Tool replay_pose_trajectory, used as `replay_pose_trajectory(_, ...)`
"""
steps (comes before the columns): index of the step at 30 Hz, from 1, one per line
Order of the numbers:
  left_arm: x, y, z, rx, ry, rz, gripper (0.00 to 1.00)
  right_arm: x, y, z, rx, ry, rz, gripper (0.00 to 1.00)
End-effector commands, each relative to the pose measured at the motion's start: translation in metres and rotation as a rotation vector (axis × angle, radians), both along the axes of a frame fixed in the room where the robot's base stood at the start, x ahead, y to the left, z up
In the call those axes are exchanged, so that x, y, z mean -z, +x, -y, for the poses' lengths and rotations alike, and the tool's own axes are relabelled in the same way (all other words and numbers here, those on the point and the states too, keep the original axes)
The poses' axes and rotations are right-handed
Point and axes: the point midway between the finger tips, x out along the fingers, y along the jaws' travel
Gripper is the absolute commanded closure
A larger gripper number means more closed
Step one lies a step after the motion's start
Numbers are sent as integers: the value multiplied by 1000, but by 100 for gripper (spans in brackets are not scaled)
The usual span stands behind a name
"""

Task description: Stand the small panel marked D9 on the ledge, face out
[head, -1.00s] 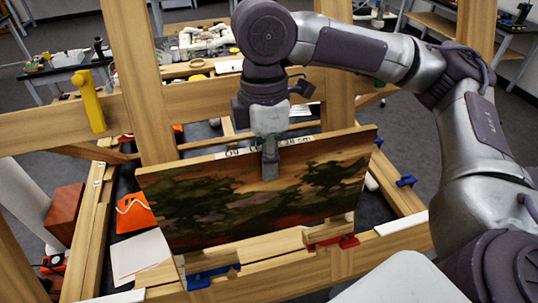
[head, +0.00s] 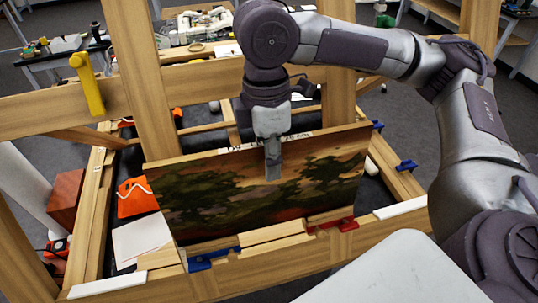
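The panel (head: 225,195) is a wide board with a dark landscape painted on its face. The face is turned toward me, and a white label with partly legible writing runs along its top edge. The panel stands nearly upright at the ledge (head: 275,233) of the wooden frame, its bottom edge behind the ledge's front pieces. I cannot tell whether it bears fully on the ledge. My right gripper (head: 272,150) comes down from above and is shut on the middle of the top edge, one finger in front of the painting. My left gripper is not in view.
A blue clamp (head: 212,259) and a red clamp (head: 332,226) sit at the ledge's front. A yellow handle (head: 87,84) is on the left crossbar. An orange item (head: 136,198) and white paper (head: 141,240) lie left of the panel. Wooden posts rise behind it.

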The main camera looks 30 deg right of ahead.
Motion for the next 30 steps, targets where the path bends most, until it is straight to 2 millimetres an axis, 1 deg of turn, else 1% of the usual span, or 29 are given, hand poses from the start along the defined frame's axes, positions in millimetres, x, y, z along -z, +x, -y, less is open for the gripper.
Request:
replay_pose_trajectory(9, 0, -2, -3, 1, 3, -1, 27, 0, 0, 0, 0, -1, -2, 55)
replay_pose_trajectory(13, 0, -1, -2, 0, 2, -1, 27, -9, 2, 0, 1, -1, 0, 55)
replay_pose_trajectory(17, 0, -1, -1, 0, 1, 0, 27, -33, 4, 0, 0, 1, 2, 55)
replay_pose_trajectory(24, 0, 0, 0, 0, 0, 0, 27, -86, 10, 2, 0, 0, 2, 55)
replay_pose_trajectory(27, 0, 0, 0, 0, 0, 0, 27, -103, 11, 2, 1, -1, 3, 55)
replay_pose_trajectory(30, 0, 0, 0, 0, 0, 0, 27, -112, 12, 3, 1, -2, 2, 55)
